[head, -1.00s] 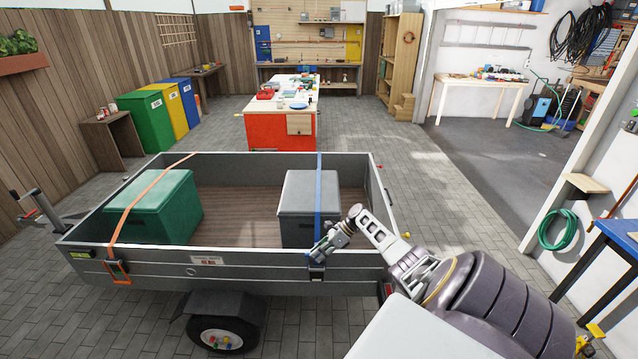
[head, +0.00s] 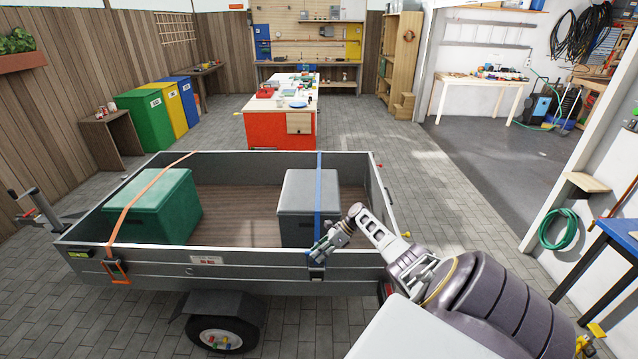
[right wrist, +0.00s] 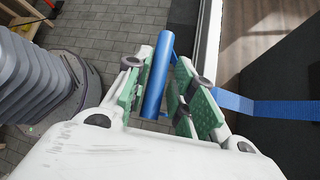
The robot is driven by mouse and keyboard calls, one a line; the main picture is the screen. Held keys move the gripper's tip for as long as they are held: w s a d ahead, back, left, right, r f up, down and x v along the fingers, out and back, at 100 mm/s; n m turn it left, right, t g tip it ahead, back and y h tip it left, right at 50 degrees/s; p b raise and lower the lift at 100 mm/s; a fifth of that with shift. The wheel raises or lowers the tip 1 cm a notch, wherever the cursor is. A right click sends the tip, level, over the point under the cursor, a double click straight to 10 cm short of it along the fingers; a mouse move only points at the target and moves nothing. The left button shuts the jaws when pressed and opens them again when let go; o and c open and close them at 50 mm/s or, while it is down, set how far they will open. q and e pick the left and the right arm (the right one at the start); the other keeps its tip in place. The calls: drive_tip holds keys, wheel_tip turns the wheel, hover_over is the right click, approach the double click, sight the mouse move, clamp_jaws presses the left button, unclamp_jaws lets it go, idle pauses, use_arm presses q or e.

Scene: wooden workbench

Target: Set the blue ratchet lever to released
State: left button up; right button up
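The blue strap (head: 319,185) runs over the grey box and down to the ratchet (head: 316,273) on the near wall of the trailer. My right gripper (head: 318,250) is at the top edge of that wall, in front of the strap, and partly hides the ratchet. In the right wrist view the blue lever (right wrist: 157,80) lies between the two green-padded fingers (right wrist: 160,95). The fingers are apart, with a gap between the lever and the right pad. The lever is close to the left pad; I cannot tell if they touch. My left gripper is not in view.
The trailer (head: 235,262) holds a green box (head: 165,205) under an orange strap (head: 130,205) and a grey box (head: 297,195). The orange ratchet (head: 118,271) is at the near wall's left end. The trailer floor between the boxes is clear.

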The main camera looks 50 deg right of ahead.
drive_tip(key=shift+r, duration=0.1)
drive_tip(key=shift+s+d+r, duration=0.15)
drive_tip(key=shift+r, duration=0.15)
drive_tip(key=v, duration=1.1)
drive_tip(key=shift+d, duration=0.2)
drive_tip(key=shift+s+f, duration=0.1)
